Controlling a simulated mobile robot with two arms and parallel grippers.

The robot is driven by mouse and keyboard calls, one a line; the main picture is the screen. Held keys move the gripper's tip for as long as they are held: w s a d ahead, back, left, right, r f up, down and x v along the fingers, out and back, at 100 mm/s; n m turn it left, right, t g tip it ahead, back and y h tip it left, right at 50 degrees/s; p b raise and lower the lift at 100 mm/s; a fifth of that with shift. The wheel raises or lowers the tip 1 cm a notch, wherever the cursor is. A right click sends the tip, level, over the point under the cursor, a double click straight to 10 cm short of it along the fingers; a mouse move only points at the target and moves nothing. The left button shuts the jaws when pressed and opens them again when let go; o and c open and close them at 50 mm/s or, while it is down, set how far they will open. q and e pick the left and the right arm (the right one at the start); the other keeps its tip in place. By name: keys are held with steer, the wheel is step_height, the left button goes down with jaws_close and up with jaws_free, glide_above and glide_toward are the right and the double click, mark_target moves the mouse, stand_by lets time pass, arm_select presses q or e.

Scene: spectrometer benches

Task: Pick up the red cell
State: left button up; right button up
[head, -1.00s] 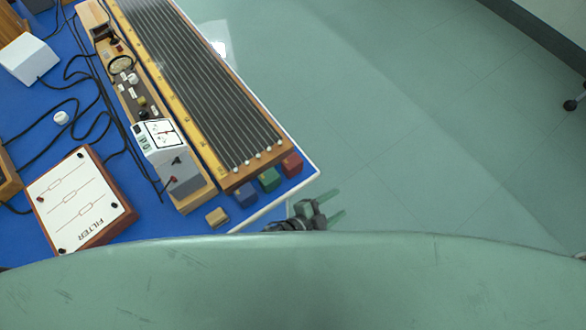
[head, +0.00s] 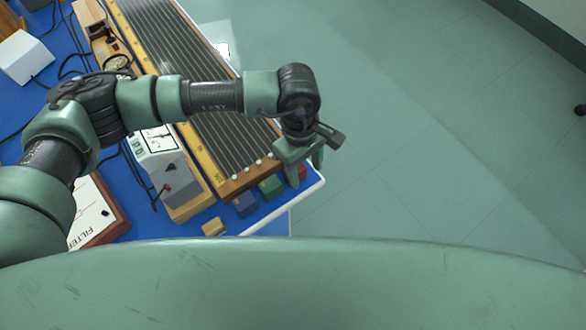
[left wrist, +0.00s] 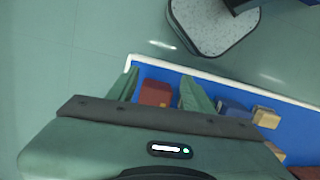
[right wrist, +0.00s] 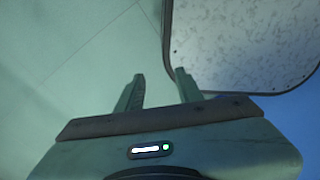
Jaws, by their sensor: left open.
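The red cell (head: 302,171) is a small red block at the right end of a row of blocks, near the bench's corner. My left gripper (head: 303,160) is over it and hides part of it in the head view. In the left wrist view the red cell (left wrist: 156,93) shows between the two spread fingers of the left gripper (left wrist: 160,84). The left gripper is open and holds nothing; its height above the cell is hard to tell. My right gripper (right wrist: 158,82) shows only in the right wrist view, open and empty.
A green block (head: 270,187), a blue block (head: 245,204) and a wooden block (head: 213,227) stand left of the red cell. The long wired board (head: 228,137) lies just behind. The bench's white edge (head: 285,208) is close; open floor lies right.

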arm_select(q)
steer(key=w+a, duration=0.1)
steer(key=t, duration=0.1)
steer(key=w+a+m+y, duration=0.1)
steer(key=shift+w+a+r, duration=0.25)
steer(key=shift+w+a, duration=0.05)
step_height(320, 180, down, 6)
steer(key=p, duration=0.3)
steer(key=shift+d+f, duration=0.15)
steer(key=shift+f, duration=0.5)
steer(key=shift+w, duration=0.1)
jaws_close()
step_height(320, 180, up, 23)
steer(key=b, duration=0.4)
steer(key=shift+b, duration=0.4)
